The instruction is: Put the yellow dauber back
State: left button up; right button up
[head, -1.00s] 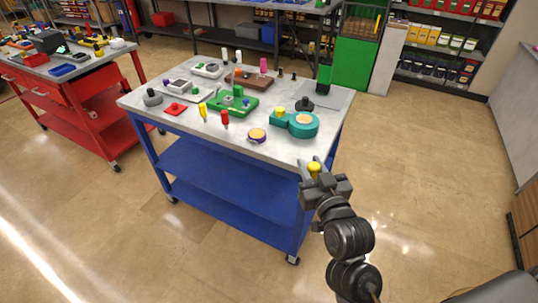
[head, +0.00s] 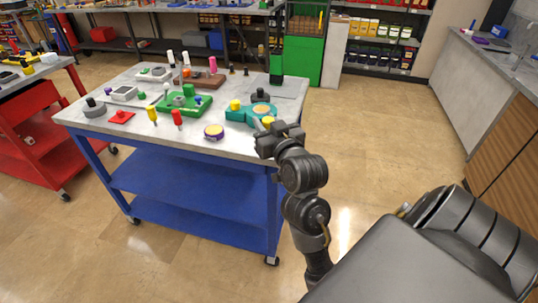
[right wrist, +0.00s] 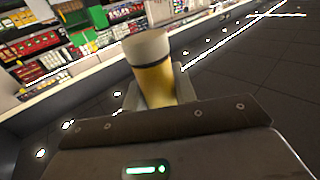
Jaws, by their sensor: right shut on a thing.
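The yellow dauber (head: 268,121), a yellow cylinder with a pale end, is in my right gripper (head: 263,127). In the right wrist view the dauber (right wrist: 153,82) stands between the two fingers of the gripper (right wrist: 157,92), pale end away from the palm, slightly tilted. In the head view the gripper is at the right front corner of the blue cart, close to a teal holder (head: 239,117) with a round, tan-centred part and a yellow knob (head: 235,104). The gripper hides part of the holder. My left gripper is out of view.
The grey top of the cart (head: 122,146) carries a purple-rimmed disc (head: 214,132), a red handle (head: 177,118), a yellow handle (head: 152,114), a green tray (head: 184,105) and a black knob (head: 261,94). A red cart (head: 35,128) stands left. Floor to the right is clear.

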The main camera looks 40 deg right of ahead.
jog(key=shift+s+d, duration=0.1)
jog(key=shift+d, duration=0.2)
jog(key=w+d+f, duration=0.2)
jog(key=w, duration=0.1)
jog(key=w+d+f+b, duration=0.1)
jog(key=w+d+f, duration=0.2)
jog(key=w+d+f+b, duration=0.1)
jog(key=w+d+f, duration=0.2)
jog(key=w, duration=0.1)
jog(key=shift+d+f, duration=0.1)
jog(key=shift+f, duration=0.15)
jog(key=shift+w+d+f, duration=0.35)
jog(key=shift+f, duration=0.3)
notch_tip(320, 180, down, 2)
jog(key=shift+f, duration=0.5)
jog(key=shift+f, duration=0.1)
